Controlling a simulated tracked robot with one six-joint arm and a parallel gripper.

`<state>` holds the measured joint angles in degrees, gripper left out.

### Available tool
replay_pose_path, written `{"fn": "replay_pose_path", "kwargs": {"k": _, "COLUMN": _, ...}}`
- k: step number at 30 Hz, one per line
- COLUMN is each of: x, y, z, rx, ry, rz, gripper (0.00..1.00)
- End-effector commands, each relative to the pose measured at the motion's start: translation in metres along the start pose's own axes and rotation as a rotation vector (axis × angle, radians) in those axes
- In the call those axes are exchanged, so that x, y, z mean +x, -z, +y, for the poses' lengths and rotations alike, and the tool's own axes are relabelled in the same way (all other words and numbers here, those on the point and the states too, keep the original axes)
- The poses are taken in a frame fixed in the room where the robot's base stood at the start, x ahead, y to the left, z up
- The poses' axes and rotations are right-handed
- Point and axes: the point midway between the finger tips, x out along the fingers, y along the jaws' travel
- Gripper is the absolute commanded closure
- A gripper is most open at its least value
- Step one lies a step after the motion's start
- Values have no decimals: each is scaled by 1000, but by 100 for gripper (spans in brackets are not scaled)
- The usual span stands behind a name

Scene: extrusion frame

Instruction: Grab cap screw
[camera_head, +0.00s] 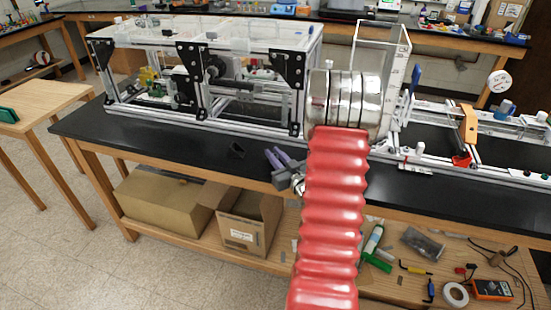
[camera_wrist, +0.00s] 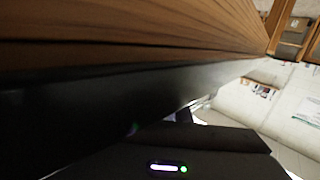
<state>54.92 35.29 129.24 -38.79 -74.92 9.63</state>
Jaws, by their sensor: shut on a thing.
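My gripper (camera_head: 275,156) shows in the head view as two purple fingers on a grey mount, left of my red arm, at the front edge of the black bench top (camera_head: 205,152). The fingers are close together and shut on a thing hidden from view. I cannot make out a cap screw in either view. In the wrist view, a dark housing with a white and a green light fills the bottom, and the fingertips cannot be made out. A brown wooden surface and a dark edge lie very close above it.
A clear-topped extrusion frame (camera_head: 200,85) stands on the bench behind my gripper. A small black piece (camera_head: 237,150) lies near the front edge. Rails with an orange bracket (camera_head: 468,125) are at right. An open cardboard box (camera_head: 246,222) and loose tools sit on the lower shelf.

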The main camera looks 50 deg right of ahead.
Motion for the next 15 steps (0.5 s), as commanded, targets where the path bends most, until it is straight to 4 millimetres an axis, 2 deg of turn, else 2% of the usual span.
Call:
{"fn": "replay_pose_path", "kwargs": {"k": 8, "x": 0, "y": 1, "z": 0, "rx": 0, "ry": 0, "rz": 0, "gripper": 100}}
{"fn": "replay_pose_path", "kwargs": {"k": 15, "x": 0, "y": 16, "z": 0, "rx": -2, "ry": 1, "rz": 3, "gripper": 100}}
